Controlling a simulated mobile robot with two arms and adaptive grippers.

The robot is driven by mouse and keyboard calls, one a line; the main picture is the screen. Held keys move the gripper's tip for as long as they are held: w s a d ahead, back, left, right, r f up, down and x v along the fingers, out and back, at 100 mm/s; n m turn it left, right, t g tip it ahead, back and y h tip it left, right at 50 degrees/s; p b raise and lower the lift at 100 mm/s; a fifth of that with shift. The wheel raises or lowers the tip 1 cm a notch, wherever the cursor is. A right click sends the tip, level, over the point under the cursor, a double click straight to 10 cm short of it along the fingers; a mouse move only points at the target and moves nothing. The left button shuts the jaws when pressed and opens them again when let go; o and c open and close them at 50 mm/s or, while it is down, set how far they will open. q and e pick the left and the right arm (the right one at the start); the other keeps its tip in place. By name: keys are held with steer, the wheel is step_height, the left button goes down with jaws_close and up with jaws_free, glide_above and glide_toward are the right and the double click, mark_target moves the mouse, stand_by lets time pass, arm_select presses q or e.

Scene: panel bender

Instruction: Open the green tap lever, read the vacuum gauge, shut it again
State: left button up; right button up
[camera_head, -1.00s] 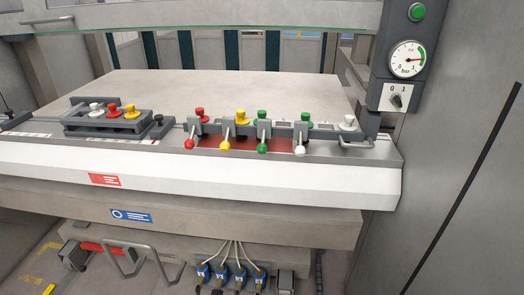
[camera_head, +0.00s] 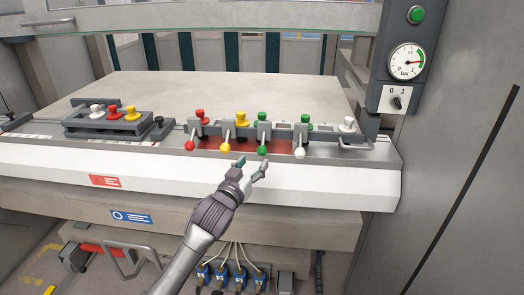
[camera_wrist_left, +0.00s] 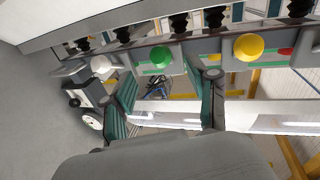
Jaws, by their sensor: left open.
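The green tap lever (camera_head: 262,142) stands in the row of taps on the machine's front ledge, its green knob hanging forward and down. My left gripper (camera_head: 252,163) is open just in front of and below that knob, in the head view apparently with nothing between its fingers. In the left wrist view the green knob (camera_wrist_left: 160,58) shows beyond the gap between the open fingers (camera_wrist_left: 163,88); whether they touch it I cannot tell. The vacuum gauge (camera_head: 406,62) is on the right post, its needle pointing right near the green band. My right gripper is not in view.
A yellow-knobbed lever (camera_head: 225,146) is left of the green one and a white-knobbed lever (camera_head: 300,152) right of it, both close. A red-knobbed lever (camera_head: 189,145) is further left. A 0/1 switch (camera_head: 396,100) is under the gauge. Space before the ledge is free.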

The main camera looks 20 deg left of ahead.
mark_target(260, 154)
arm_select(q)
steer(key=w, duration=0.7)
steer(key=shift+w+d, duration=0.1)
steer(key=shift+w, duration=0.2)
jaws_close()
